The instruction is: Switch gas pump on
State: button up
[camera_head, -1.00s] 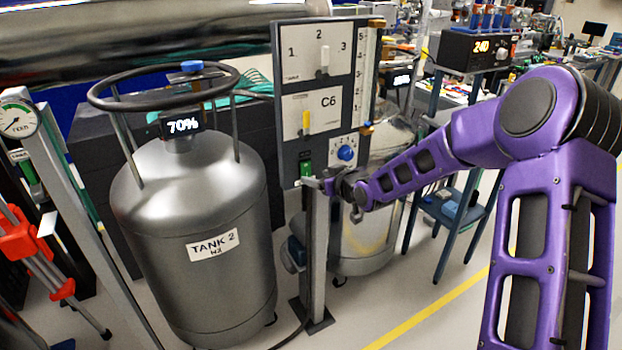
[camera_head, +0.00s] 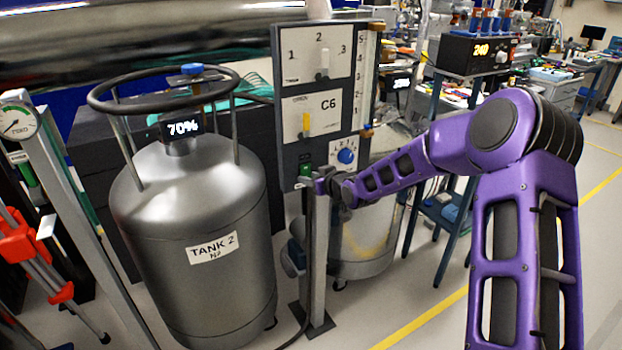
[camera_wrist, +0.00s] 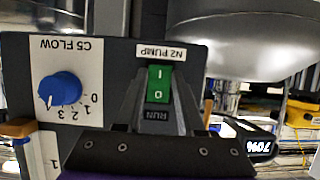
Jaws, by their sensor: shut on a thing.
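The pump switch is a green rocker (camera_wrist: 158,84) marked I and O, under a label reading N2 PUMP (camera_wrist: 165,51) in the wrist view. A dark RUN field (camera_wrist: 157,115) lies beside it. In the head view the green switch (camera_head: 305,171) is low on the grey panel (camera_head: 287,120). My gripper (camera_wrist: 160,104) has its grey fingers at either side of the switch and is shut on it; the exact contact is hard to see. In the head view my gripper (camera_head: 319,183) is at the panel's lower edge. Which way the rocker is tipped is unclear.
A blue C5 FLOW knob (camera_wrist: 60,88) sits beside the switch. The metal TANK 2 (camera_head: 195,230) with its ring handle stands left of the panel. A grey post (camera_head: 318,260) stands below the panel. A blue-framed cart (camera_head: 440,180) is behind my arm.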

grip_shut()
jog(key=shift+f+t+y+b, duration=0.4)
jog(key=shift+t+y+b, duration=0.5)
jog(key=shift+t+b, duration=0.3)
jog(key=o, duration=1)
grip_release()
jog(key=p+v, duration=0.1)
jog(key=v, duration=1.6)
